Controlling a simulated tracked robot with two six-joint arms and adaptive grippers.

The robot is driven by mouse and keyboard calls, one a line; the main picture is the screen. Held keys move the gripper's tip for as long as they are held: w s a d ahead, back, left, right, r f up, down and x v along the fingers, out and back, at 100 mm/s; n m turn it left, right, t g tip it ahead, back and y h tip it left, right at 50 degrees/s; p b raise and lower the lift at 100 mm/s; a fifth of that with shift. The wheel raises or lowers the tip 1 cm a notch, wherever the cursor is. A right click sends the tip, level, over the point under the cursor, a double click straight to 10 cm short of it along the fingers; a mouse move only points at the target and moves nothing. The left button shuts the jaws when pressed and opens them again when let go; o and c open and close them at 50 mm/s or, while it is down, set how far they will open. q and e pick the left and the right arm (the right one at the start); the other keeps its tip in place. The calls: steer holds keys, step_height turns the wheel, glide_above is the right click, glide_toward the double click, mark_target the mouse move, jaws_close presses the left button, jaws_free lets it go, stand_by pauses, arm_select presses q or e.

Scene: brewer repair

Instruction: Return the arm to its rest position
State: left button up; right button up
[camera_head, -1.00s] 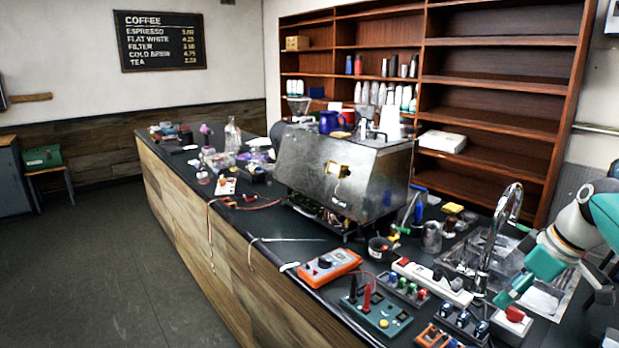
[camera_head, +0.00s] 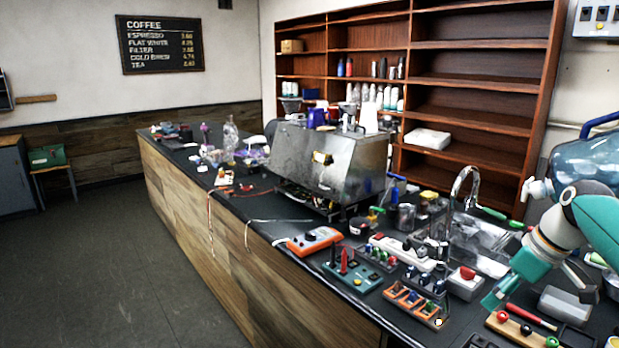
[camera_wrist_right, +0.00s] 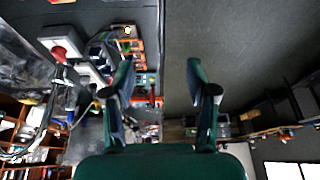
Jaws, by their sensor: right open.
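My right arm comes in from the right edge of the head view, in white and teal. Its gripper (camera_head: 499,291) hangs over the right part of the dark counter (camera_head: 418,328), near the grey box with a red button (camera_head: 466,281). In the right wrist view, the two dark green fingers of the gripper (camera_wrist_right: 160,88) are spread apart with nothing between them. The counter edge and the floor show past them. My left gripper is not in view.
The counter holds an orange multimeter (camera_head: 315,241), a white power strip (camera_head: 402,252), a teal board with probes (camera_head: 352,277), a metal espresso machine (camera_head: 330,165) and a sink tap (camera_head: 465,185). Wooden shelves (camera_head: 480,85) stand behind. The floor (camera_head: 160,270) at left is clear.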

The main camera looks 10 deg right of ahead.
steer(key=a+f+n+g+y, duration=0.1)
steer(key=a+f+g, duration=0.2)
steer(key=a+f, duration=0.8)
steer(key=a+f+n+g+y, duration=0.1)
steer(key=a+f+g, duration=0.2)
steer(key=a+f, duration=0.9)
steer(key=s+a+f+m, duration=0.3)
steer(key=s+a+f, duration=0.2)
steer(key=s+f, duration=0.6)
steer(key=s+a+f+m, duration=0.4)
steer(key=s+a+f, duration=0.2)
steer(key=s+f, duration=0.5)
steer(key=w+m+t, duration=0.1)
steer(key=w, duration=0.1)
steer(key=w+d+m+t, duration=0.1)
steer(key=w+m, duration=0.1)
steer(key=shift+w+t, duration=0.15)
steer(key=shift+t, duration=0.25)
